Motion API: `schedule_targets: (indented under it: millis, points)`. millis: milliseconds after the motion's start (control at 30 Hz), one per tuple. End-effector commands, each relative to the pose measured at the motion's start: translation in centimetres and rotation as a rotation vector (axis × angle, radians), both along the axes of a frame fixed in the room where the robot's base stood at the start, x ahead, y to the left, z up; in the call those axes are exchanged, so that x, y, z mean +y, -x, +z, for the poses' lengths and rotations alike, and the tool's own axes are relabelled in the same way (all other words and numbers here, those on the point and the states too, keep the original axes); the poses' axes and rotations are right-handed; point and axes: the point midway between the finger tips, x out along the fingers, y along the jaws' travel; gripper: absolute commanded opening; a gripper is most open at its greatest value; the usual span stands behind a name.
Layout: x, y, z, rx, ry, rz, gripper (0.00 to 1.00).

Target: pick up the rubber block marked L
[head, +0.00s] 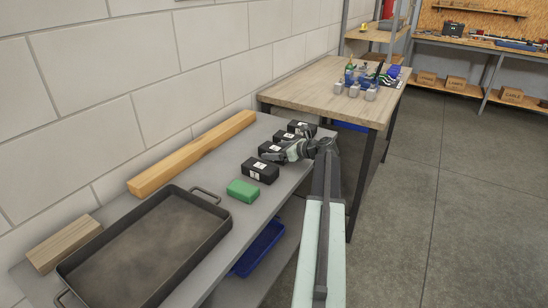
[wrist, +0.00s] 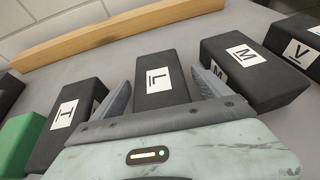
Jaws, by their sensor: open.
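The black rubber block marked L (wrist: 160,80) lies on the grey bench top, its white label facing up. In the wrist view it shows between the two fingers of my open gripper (wrist: 160,84), with its near end hidden behind the gripper body. I cannot tell whether the fingers are down beside it or still above it. Nothing is held. In the head view my gripper (head: 279,153) is over the row of black blocks, and the L block (head: 268,150) is partly covered by it.
Block T (wrist: 66,120) is close left of the left finger; block M (wrist: 255,70) is close right of the right finger. Block V (wrist: 298,45) lies further right. A green block (head: 242,190), a dark tray (head: 140,250) and a long wooden beam (head: 192,152) share the bench.

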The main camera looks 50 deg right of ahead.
Motion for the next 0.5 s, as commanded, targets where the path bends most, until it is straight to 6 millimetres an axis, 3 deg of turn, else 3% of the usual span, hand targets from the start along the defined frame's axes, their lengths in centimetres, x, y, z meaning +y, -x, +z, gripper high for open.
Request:
schedule_targets:
  millis: [200,267,500]
  points:
    - [0.05,-0.36,-0.14,0.000,-0.001,-0.001,0.87]
    - [0.06,-0.36,-0.13,0.000,-0.001,-0.001,0.73]
    - [0.09,-0.38,-0.13,0.000,-0.001,-0.001,0.07]
